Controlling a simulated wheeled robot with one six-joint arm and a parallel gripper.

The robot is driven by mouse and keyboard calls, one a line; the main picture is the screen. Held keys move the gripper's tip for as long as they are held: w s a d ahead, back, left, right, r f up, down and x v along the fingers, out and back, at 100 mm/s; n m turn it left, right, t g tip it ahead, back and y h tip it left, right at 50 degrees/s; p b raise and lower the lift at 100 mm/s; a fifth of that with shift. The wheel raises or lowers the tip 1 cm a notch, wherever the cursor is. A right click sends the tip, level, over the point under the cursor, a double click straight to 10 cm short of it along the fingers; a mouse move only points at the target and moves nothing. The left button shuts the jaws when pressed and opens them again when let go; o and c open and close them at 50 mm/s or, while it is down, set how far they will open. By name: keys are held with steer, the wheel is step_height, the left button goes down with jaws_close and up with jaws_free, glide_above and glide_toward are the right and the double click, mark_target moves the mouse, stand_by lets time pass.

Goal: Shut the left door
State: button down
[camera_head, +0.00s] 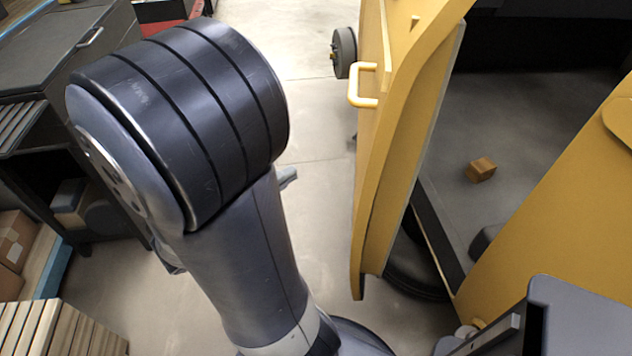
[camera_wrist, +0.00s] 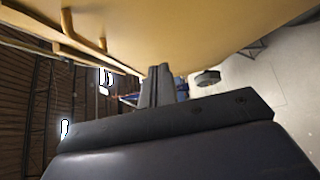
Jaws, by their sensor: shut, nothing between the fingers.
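The left door (camera_head: 378,190) is a yellow panel standing open in the head view, seen nearly edge-on. Its pale yellow handle (camera_head: 368,102) is on its left face. In the wrist view a yellow panel (camera_wrist: 190,30), which looks like the same door, fills the top, with a bar handle (camera_wrist: 85,35) at upper left. My gripper (camera_wrist: 160,72) shows there with its dark fingers together and empty, close to the panel. I cannot tell whether they touch it.
Right of the door is a dark open interior (camera_head: 500,130) with a small brown block (camera_head: 481,169) on its floor. Another yellow panel (camera_head: 560,230) stands at right. A grey wheel-like disc (camera_head: 345,52) is beyond the door. Dark cabinets (camera_head: 60,60) stand at left; the concrete floor (camera_head: 315,150) between is clear.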

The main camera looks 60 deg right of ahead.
steer(key=s+d+g+y+p, duration=0.1)
steer(key=g+y+p, duration=0.1)
steer(key=g+y, duration=0.1)
steer(key=n+y+p, duration=0.6)
steer(key=y, duration=0.5)
glide_toward(365, 207)
steer(key=f, duration=0.1)
steer(key=s+f, duration=0.1)
steer(key=f, duration=0.1)
steer(key=s+d+f, duration=0.1)
steer(key=f, duration=0.1)
steer(key=shift+s+d+f, duration=0.1)
steer(key=shift+s, duration=0.05)
steer(key=shift+s+d, duration=0.2)
steer(key=shift+s, duration=0.35)
